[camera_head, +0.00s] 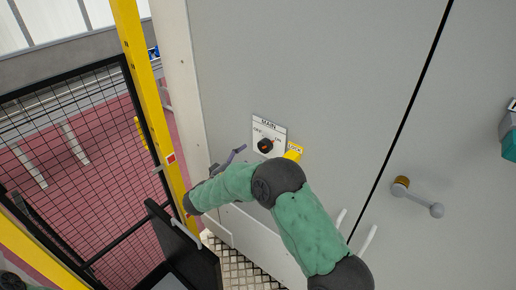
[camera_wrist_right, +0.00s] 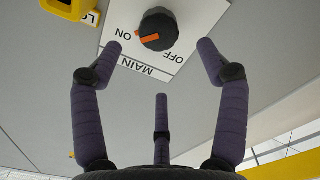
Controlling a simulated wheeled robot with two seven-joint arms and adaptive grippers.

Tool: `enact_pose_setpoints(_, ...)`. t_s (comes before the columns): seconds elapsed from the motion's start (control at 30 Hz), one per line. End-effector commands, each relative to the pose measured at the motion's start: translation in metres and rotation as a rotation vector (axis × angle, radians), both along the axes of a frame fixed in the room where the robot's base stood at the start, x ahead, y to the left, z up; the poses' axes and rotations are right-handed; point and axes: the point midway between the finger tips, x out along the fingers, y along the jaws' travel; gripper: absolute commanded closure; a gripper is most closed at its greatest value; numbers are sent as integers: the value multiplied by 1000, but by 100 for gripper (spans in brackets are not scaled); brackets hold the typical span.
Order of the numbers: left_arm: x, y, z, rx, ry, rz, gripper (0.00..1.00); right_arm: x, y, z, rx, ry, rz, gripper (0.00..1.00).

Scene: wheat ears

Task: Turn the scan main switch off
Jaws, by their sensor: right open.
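The scan main switch is a black round knob (camera_head: 265,146) on a white plate (camera_head: 275,127) marked MAIN, OFF and ON, fixed to a grey cabinet face. In the wrist view the knob (camera_wrist_right: 158,29) shows upside down, with its orange mark turned toward ON. My right gripper (camera_head: 228,161) is left of and below the knob in the head view, its arm reaching across the lower cabinet. In the wrist view my right gripper (camera_wrist_right: 160,55) is open and empty, its fingers spread with the knob beyond and between the tips, apart from it. My left gripper is not in view.
A yellow lock block (camera_head: 293,154) sits just right of the switch plate. A door handle (camera_head: 418,197) sticks out farther right, past the dark door seam. A yellow post (camera_head: 150,90) and black mesh fence (camera_head: 75,170) stand at the left. The cabinet face above the switch is clear.

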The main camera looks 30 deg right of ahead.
Motion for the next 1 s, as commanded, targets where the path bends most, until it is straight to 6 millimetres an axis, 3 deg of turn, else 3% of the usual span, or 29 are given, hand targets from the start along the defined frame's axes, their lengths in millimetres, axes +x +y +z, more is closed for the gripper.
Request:
enact_pose_setpoints(0.2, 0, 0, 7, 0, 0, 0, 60, 15, -38, 1, 1, 0, -4, 25)
enact_pose_setpoints(0.4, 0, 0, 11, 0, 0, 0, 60, 25, -61, 0, 1, 3, -2, 25)
enact_pose_setpoints(0.87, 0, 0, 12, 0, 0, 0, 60, 29, -70, -1, 1, 3, 0, 25)
enact_pose_setpoints(1.0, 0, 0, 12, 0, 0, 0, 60, 29, -70, -1, 1, 3, 0, 65)
